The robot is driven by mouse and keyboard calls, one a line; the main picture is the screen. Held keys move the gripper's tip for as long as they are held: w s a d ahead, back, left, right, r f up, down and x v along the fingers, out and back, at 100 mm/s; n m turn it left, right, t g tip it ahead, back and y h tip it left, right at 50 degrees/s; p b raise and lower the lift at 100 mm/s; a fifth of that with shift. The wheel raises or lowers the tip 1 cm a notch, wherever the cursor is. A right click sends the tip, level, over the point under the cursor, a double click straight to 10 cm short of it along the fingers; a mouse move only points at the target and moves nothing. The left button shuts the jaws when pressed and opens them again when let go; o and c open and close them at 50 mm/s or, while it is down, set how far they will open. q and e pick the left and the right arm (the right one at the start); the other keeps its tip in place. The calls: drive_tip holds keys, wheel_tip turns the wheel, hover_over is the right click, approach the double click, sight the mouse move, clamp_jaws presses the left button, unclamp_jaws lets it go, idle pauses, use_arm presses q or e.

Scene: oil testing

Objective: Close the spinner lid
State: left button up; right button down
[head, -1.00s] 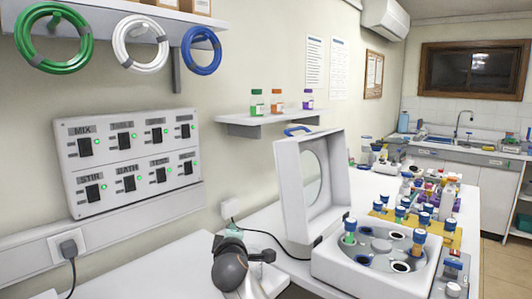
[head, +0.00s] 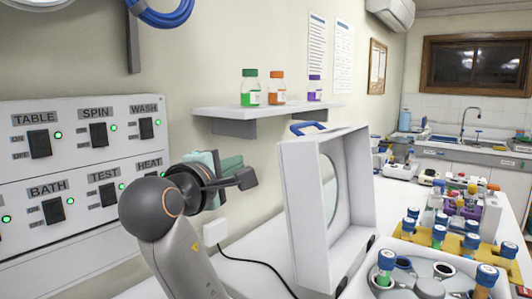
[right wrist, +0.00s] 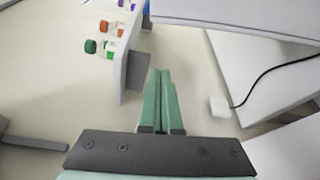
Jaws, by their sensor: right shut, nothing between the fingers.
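The spinner lid (head: 362,180) is a white square frame with a round window and a blue handle (head: 308,127) on top. It stands open, upright, at the back of the spinner. The spinner base (head: 350,290) is white, partly cut off at the bottom right, and holds blue-capped tubes (head: 387,262). My right gripper (head: 232,166) is raised left of the lid, with a gap between them. Its green fingers (right wrist: 161,95) are shut and empty in the right wrist view, where a pale panel, probably the lid (right wrist: 240,18), crosses the top. My left gripper is not in view.
A wall shelf (head: 265,108) with several small bottles is above and behind my right gripper. A labelled switch panel (head: 80,150) is on the wall at left. A white plug (head: 215,232) with a black cable is below. A yellow tube rack (head: 460,243) stands right of the lid.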

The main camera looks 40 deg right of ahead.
use_arm(q)
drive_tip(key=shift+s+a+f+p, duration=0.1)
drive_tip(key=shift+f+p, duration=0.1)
drive_tip(key=shift+p, duration=0.15)
use_arm(e)
drive_tip(key=w+d, duration=0.1)
drive_tip(key=d, duration=0.8)
drive_tip(key=shift+w+d+r, duration=0.2)
drive_tip(key=shift+w+r, duration=0.05)
drive_tip(key=shift+w, duration=0.05)
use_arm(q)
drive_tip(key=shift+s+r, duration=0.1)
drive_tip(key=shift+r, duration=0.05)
use_arm(e)
drive_tip(key=shift+d+r, duration=0.1)
